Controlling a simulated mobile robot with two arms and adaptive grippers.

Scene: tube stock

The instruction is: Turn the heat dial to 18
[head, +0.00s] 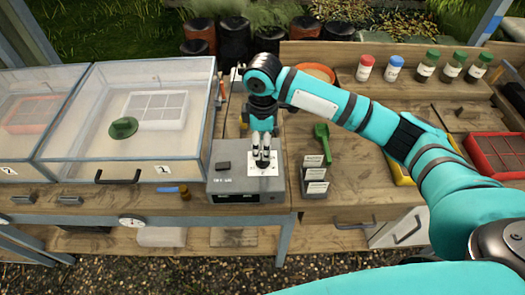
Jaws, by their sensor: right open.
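The grey control box (222,186) stands on the bench right of the clear propagator lids, with a dark display on its front that I cannot read. A white dial plate (277,169) lies on its top. My right gripper (262,163) points straight down over this plate, open, with its fingertips at the middle of it. My left gripper is not in view.
Left of the box are clear-lidded cases (150,100) with a handle. A label stand (314,180) and a green scoop (322,140) are close on the right. Capped bottles (395,68) line the back shelf.

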